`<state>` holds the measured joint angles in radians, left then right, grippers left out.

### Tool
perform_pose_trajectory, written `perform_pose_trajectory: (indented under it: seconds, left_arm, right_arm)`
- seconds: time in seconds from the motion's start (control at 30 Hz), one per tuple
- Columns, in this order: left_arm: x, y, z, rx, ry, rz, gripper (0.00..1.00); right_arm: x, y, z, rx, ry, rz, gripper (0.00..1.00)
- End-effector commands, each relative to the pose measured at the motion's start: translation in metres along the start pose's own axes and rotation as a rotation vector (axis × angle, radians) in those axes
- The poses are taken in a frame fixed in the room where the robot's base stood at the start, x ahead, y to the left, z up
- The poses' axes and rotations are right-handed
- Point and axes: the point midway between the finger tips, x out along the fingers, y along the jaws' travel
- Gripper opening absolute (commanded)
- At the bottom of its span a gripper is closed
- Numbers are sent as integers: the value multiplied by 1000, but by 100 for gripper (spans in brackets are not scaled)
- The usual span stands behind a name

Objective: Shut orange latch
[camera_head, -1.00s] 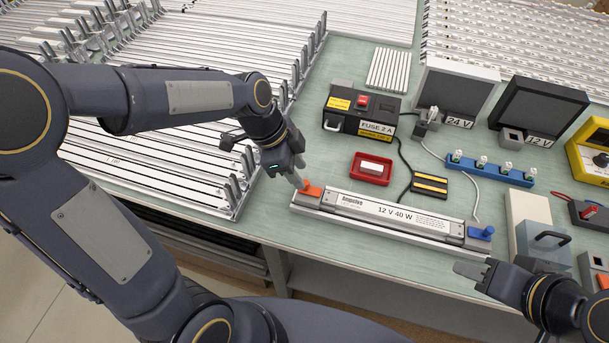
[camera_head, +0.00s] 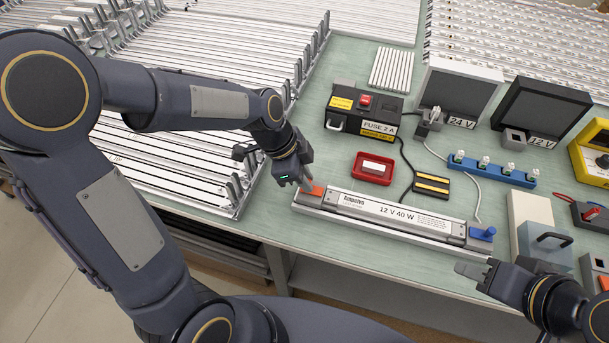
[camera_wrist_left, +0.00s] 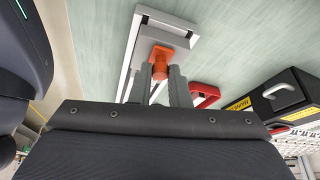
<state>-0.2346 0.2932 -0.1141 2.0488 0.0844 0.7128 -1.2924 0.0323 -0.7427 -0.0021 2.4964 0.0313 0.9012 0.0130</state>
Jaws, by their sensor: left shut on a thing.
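The orange latch (camera_head: 313,190) is at the left end of a long silver lamp unit (camera_head: 385,217) labelled "12 V 40 W". My left gripper (camera_head: 306,184) is at this latch, with its fingers pointing down. In the left wrist view, the orange latch (camera_wrist_left: 160,58) shows at the tips of my left gripper's fingers (camera_wrist_left: 172,85), which are shut on its handle. The fingers hide part of the latch, so its exact angle is hard to judge. A blue latch (camera_head: 483,233) is at the unit's right end. My right gripper (camera_head: 474,273) is apart from the unit, near the table's front edge.
A red tray (camera_head: 373,178) and a black fuse box (camera_head: 350,122) stand behind the unit. Racks of silver strips (camera_head: 170,165) fill the left.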

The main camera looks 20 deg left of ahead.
Motion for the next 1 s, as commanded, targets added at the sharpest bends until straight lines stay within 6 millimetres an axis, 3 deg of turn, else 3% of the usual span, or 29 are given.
perform_pose_trajectory:
  seconds: [0.13, 0.33, 0.6, 0.63, 0.77, 1.0]
  left_arm:
    - [2, 1, -2, 1, 0, 0, 0]
    - [11, 7, -24, 3, 1, 1, 0]
    - [11, 8, -27, 2, 2, 2, 0]
    - [11, 8, -27, 2, 2, 2, 18]
    - [11, 8, -26, 1, 1, 1, 35]
    - [10, 8, -25, 0, 0, 0, 38]
  right_arm:
    - [1, 0, 1, 0, 0, 0, 36]
    - [6, 3, 3, 0, 0, 0, 36]
    - [6, 3, 3, 0, 0, 0, 36]
    - [6, 3, 3, 0, 0, 0, 36]
    - [6, 3, 3, 0, 0, 0, 36]
    - [6, 3, 3, 0, 0, 0, 36]
